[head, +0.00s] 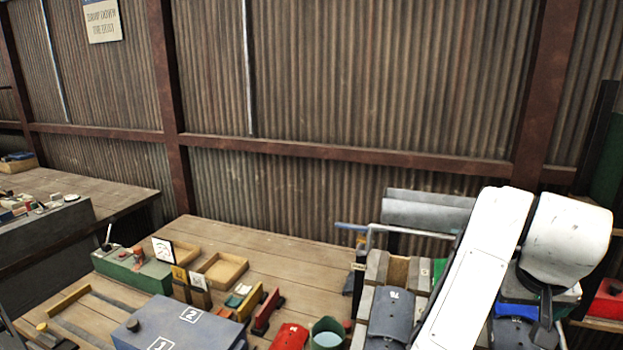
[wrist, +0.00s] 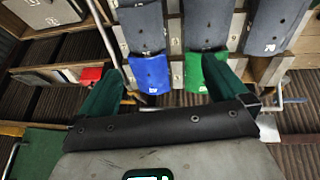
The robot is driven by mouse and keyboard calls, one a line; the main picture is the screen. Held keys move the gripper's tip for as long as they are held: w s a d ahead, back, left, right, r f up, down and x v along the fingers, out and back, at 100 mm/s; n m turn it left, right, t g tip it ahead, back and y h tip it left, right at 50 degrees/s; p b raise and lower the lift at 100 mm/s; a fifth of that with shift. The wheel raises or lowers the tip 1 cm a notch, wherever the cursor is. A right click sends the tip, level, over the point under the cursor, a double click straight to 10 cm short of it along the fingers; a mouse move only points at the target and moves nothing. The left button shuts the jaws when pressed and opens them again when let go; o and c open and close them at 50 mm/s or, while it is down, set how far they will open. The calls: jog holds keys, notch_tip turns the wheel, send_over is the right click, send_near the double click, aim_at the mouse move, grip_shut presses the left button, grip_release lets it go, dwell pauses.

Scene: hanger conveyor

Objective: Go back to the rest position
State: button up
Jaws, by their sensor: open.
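In the wrist view my gripper (wrist: 172,72) has its two dark green fingers spread wide with nothing held between them. Beyond the fingers hang a blue flap (wrist: 150,74) and a green flap (wrist: 214,74), each below a grey panel. The right finger overlaps the green flap in the picture; I cannot tell whether they touch. In the head view my white arm crosses the right side over the rack, and the fingers cannot be made out there.
A wooden rack (wrist: 178,45) holds the grey panels. In the head view, a wooden table (head: 290,250) carries a blue-grey box (head: 180,325), a green box (head: 130,268), shallow wooden trays (head: 222,268) and a green cup (head: 327,335). A corrugated wall (head: 350,80) stands behind.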

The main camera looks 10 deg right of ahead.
jog(key=s+a+f+n, duration=0.2)
jog(key=a+f, duration=0.1)
jog(key=f, duration=0.3)
jog(key=s+a+f+n+t+y, duration=0.1)
jog(key=s+a+f+n, duration=0.1)
jog(key=f, duration=0.4)
jog(key=s+a+f+n+t, duration=0.1)
jog(key=s+a+f, duration=0.2)
jog(key=f, duration=0.4)
jog(key=shift+a+n, duration=0.4)
jog(key=shift+a, duration=0.5)
jog(key=s+a+f+y, duration=0.3)
jog(key=s+a+f, duration=0.3)
jog(key=s+a, duration=0.15)
jog(key=s+d+f+g, duration=0.1)
jog(key=s+f+g, duration=0.3)
jog(key=s, duration=0.5)
jog(key=shift+s+f, duration=0.15)
jog(key=shift+f, duration=0.7)
